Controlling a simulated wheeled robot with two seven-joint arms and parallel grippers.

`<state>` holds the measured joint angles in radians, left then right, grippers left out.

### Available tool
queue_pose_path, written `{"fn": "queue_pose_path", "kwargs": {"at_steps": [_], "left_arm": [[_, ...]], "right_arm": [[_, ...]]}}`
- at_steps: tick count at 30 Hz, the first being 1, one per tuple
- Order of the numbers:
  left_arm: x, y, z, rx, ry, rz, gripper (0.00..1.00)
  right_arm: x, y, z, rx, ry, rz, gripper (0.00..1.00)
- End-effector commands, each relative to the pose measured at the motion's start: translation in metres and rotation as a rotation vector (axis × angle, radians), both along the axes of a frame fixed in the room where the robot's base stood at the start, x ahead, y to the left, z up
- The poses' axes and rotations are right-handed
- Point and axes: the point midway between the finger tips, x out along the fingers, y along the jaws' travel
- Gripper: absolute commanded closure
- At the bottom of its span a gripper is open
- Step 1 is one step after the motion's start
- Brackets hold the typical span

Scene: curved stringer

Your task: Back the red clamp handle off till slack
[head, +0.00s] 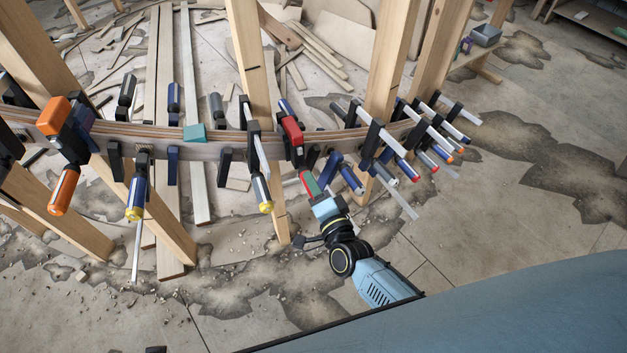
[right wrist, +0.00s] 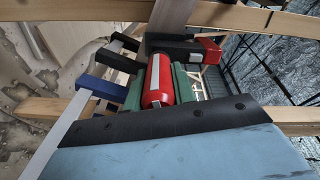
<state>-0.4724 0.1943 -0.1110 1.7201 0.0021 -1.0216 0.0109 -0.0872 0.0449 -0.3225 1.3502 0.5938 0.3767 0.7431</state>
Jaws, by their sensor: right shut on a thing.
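The red clamp (head: 291,130) sits on the curved laminated stringer (head: 340,137), right of the middle post in the head view. Its red handle (head: 307,182) hangs below, tilted down to the right. My right gripper (head: 312,188) reaches up from the lower right and is shut on this handle. In the right wrist view the red handle (right wrist: 158,82), with a pale stripe, lies between the green fingers of my right gripper (right wrist: 162,76). The fingers partly hide the handle's sides. My left gripper is not in view.
Blue clamps (head: 350,178) hang close to the right of the handle, and a yellow-ended clamp (head: 262,190) hangs to its left. An orange clamp (head: 62,190) is at far left. Wooden posts (head: 252,60) hold the stringer. A teal block (head: 195,133) rests on it. Offcuts litter the floor.

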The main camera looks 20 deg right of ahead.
Motion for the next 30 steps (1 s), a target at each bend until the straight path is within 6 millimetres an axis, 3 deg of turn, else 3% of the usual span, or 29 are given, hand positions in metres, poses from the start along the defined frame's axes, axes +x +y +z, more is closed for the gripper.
{"fn": "queue_pose_path", "kwargs": {"at_steps": [5, 15, 30], "left_arm": [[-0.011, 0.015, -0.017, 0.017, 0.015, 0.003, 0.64], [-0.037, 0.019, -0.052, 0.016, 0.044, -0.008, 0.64], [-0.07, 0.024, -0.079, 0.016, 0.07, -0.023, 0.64]], "right_arm": [[0.0, 0.0, 0.003, -0.167, -0.02, 0.0, 0.97], [0.0, 0.001, 0.004, -0.486, -0.058, -0.002, 0.97], [0.0, 0.002, 0.003, -0.904, -0.108, -0.003, 0.97]]}}
